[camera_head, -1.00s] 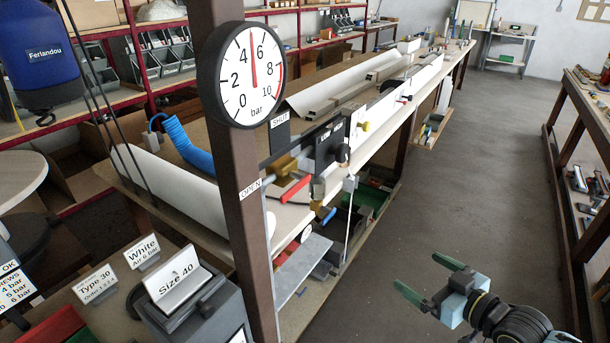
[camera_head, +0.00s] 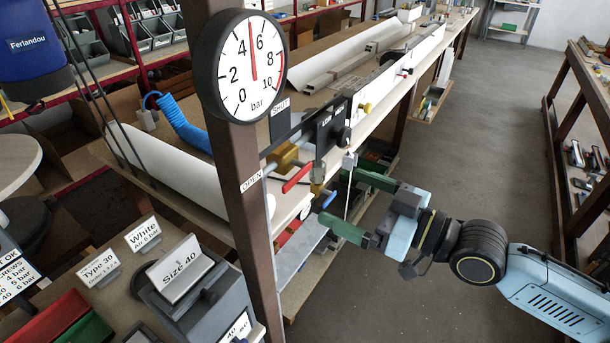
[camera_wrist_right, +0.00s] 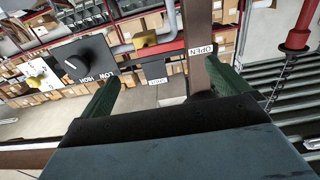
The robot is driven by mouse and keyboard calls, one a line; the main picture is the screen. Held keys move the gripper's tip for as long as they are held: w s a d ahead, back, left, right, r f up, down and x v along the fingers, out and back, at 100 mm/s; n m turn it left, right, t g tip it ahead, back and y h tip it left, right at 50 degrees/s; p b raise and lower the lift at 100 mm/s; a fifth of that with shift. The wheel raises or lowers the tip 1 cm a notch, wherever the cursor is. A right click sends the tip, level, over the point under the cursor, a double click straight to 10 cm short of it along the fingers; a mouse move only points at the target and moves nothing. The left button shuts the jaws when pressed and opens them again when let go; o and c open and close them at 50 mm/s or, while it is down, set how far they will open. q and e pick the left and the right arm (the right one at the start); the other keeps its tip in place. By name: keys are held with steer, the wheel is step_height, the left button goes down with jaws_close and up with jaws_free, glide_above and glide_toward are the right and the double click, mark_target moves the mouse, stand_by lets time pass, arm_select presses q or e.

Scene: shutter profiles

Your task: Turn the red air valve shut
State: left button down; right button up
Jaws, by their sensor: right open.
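The red air valve is a red lever (camera_head: 298,177) beside a brass valve body (camera_head: 283,157), behind the brown post in the head view. The lever lies slanted, its lower end toward the OPEN label (camera_head: 251,182). The SHUT label (camera_head: 280,106) is higher up. My right gripper (camera_head: 351,204) is open and empty, with green fingers reaching left, to the right of the lever and apart from it. My left gripper is not in view.
A round pressure gauge (camera_head: 238,66) on the brown post (camera_head: 243,190) reads about 5 bar. A black LOW/HIGH knob panel (camera_head: 332,127) and a second, blue lever (camera_head: 328,199) are close by the valve. The long workbench runs back; the aisle floor (camera_head: 450,130) at right is clear.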

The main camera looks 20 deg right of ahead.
mark_target(300, 177)
steer(key=p+x, duration=0.2)
steer(key=x, duration=0.7)
steer(key=shift+w+a, duration=0.1)
steer(key=shift+a, duration=0.05)
steer(key=c, duration=1.4)
